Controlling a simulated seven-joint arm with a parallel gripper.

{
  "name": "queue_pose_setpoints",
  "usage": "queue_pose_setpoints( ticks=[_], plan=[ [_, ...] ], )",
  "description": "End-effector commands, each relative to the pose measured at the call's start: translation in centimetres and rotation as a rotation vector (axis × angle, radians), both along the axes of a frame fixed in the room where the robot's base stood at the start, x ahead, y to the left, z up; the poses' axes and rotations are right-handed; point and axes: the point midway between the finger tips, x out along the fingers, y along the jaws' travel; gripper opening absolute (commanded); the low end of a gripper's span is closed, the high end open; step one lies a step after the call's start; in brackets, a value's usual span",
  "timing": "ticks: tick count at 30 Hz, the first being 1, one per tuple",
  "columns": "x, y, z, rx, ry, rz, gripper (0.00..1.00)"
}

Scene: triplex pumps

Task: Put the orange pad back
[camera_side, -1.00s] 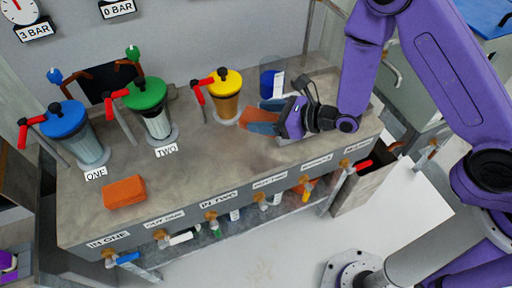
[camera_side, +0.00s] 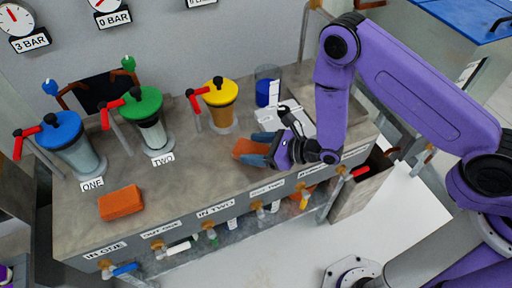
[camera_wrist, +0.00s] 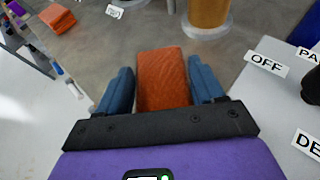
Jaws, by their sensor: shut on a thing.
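My gripper (camera_side: 258,146) is over the right part of the bench, in front of the yellow-lidded cylinder (camera_side: 219,92). Its blue fingers are shut on an orange pad (camera_side: 247,148). In the wrist view the same held pad (camera_wrist: 163,80) sits between the two fingers and points away from my wrist. I cannot tell whether it touches the bench top. A second orange pad (camera_side: 121,202) lies flat on the bench at the left front, below the label ONE. It also shows at the top left of the wrist view (camera_wrist: 57,18).
Blue-lidded (camera_side: 59,127) and green-lidded (camera_side: 140,103) cylinders with red handles stand at the back left. A pale panel with OFF (camera_wrist: 266,64) lies right of my gripper. Valves line the bench front. The bench between the two pads is clear.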

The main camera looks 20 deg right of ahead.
Motion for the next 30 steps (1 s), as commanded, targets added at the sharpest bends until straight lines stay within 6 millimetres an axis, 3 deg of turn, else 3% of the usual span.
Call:
queue_pose_setpoints(
  ticks=[14,15,16,30],
  plan=[
    [0.02,0.01,-0.66,0.000,-0.001,0.000,0.32],
    [0.02,0.00,-0.61,0.000,-0.001,0.000,0.80],
    [0.02,0.01,-0.60,0.000,-0.001,0.000,0.90],
    [-0.36,-0.41,-0.11,0.000,0.000,-0.001,0.93]
  ],
)
